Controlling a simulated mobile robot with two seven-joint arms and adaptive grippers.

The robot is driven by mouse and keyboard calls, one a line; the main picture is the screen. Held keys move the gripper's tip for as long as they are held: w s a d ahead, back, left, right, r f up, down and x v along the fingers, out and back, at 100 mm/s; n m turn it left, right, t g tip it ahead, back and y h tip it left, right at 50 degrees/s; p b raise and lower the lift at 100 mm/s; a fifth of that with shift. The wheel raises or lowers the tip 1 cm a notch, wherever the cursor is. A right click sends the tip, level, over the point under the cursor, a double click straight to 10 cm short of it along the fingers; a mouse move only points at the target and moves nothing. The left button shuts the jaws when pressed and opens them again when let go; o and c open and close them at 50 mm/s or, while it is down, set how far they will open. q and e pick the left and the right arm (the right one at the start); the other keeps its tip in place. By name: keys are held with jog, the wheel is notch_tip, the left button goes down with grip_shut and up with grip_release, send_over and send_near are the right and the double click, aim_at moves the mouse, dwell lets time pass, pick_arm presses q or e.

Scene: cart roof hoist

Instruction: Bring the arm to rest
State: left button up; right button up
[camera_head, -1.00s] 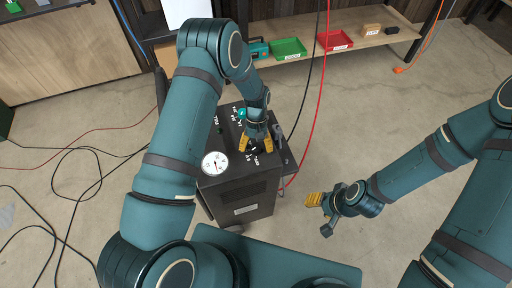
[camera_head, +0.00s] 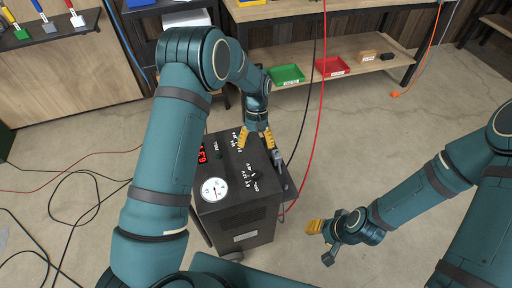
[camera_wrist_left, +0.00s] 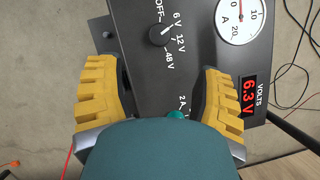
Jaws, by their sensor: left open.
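A dark box-shaped unit (camera_head: 240,215) stands in front of me, with a sloping black top panel. On the panel are a round white ammeter (camera_head: 214,190), a red display (camera_head: 202,153) and a black knob (camera_head: 253,176). In the left wrist view the display (camera_wrist_left: 249,96) reads 6.3 volts, and the knob (camera_wrist_left: 160,34) has its white mark toward the 6 V side. My left gripper (camera_head: 257,138) is open and empty over the panel's far part, apart from the knob. My right gripper (camera_head: 322,240) hangs over the floor at right; its jaw opening is unclear.
A workbench (camera_head: 340,10) stands at the back, its lower shelf holding a green bin (camera_head: 287,74) and a red bin (camera_head: 332,67). A red cable (camera_head: 318,130) and a black cable hang beside the unit. Cables lie on the floor at left. Floor at right is mostly clear.

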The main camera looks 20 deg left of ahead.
pick_arm(q)
jog(key=shift+f, duration=0.1)
dwell(0.3)
jog(key=s+f, duration=0.2)
jog(key=s, duration=0.1)
jog(key=s+d+f+t+h, duration=0.1)
jog(key=s+f, duration=0.2)
jog(key=s+d+f+t, duration=0.1)
jog(key=s+f, duration=0.2)
jog(key=shift+d+m+h, duration=0.25)
jog(key=shift+m+h, duration=0.05)
jog(key=shift+t+h, duration=0.3)
jog(key=shift+t, duration=0.6)
jog(key=s, duration=0.1)
jog(key=s+d, duration=0.1)
jog(key=s, duration=0.1)
jog(key=s+f, duration=0.1)
jog(key=s, duration=0.1)
jog(key=shift+d, duration=0.3)
jog(key=s+d+r+t, duration=0.1)
jog(key=s+t, duration=0.1)
jog(key=s, duration=0.4)
jog(key=shift+s+d+r+m+h, duration=0.15)
jog(key=shift+s+d+m+h, duration=0.1)
jog(key=shift+d+m+h, duration=0.05)
